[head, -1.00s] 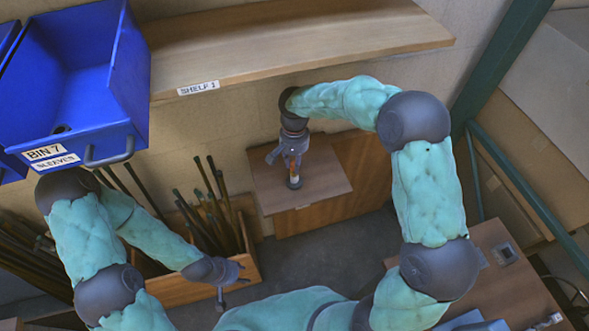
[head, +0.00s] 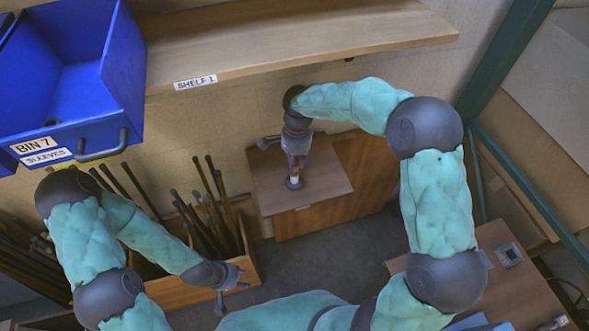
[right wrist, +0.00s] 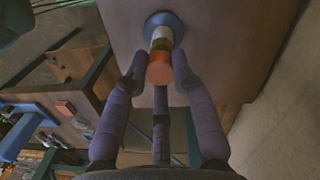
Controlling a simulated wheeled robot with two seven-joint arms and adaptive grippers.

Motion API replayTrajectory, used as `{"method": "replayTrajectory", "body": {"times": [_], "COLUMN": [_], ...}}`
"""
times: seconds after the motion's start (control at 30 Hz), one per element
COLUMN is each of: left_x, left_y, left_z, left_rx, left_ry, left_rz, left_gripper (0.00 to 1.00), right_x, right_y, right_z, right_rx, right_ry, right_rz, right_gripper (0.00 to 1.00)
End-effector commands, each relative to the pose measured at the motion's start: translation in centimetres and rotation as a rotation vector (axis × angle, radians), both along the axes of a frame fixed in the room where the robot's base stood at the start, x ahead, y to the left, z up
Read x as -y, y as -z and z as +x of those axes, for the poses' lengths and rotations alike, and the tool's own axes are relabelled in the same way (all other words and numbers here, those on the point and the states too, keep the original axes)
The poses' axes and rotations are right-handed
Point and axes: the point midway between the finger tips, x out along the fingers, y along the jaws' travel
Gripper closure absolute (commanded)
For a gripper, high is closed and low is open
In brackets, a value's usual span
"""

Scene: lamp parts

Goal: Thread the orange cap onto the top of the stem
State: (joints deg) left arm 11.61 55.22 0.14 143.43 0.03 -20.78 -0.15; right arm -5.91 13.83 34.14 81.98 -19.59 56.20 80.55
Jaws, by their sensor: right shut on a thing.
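The orange cap (right wrist: 160,70) is between the fingertips of my right gripper (right wrist: 158,78) in the right wrist view. My right gripper also shows in the head view (head: 296,150), pointing down and shut on the cap. The cap lines up with the top of the stem (right wrist: 161,34), whose pale upper part rises from a round blue-grey base (head: 294,183) on a small wooden table (head: 325,185). I cannot tell how deep the cap sits on the stem. My left gripper (head: 230,282) is empty with fingers spread, low at the left.
A wooden crate (head: 205,290) with several dark rods stands left of the table. A wooden shelf (head: 300,45) and the blue bin 7 (head: 95,115) are above and behind. Another wooden surface (head: 505,275) is at the right. Grey floor (head: 345,250) lies open between.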

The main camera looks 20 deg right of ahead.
Motion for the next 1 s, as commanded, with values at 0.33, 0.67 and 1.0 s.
{"method": "replayTrajectory", "body": {"times": [0.33, 0.67, 1.0], "left_x": [0.0, 0.0, 0.0], "left_y": [0.9, 0.9, 2.1], "left_z": [0.0, 0.0, 0.0], "left_rx": [0.000, 0.000, 0.000], "left_ry": [0.000, 0.000, 0.000], "left_rz": [0.000, 0.000, 0.000], "left_gripper": [0.60, 0.60, 0.60], "right_x": [0.0, 0.0, 0.0], "right_y": [-0.1, -0.2, 0.0], "right_z": [0.2, 0.2, 0.1], "right_rx": [0.007, 0.008, 0.008], "right_ry": [0.307, 0.324, 0.651], "right_rz": [0.004, 0.004, 0.005], "right_gripper": [1.00, 1.00, 1.00]}}
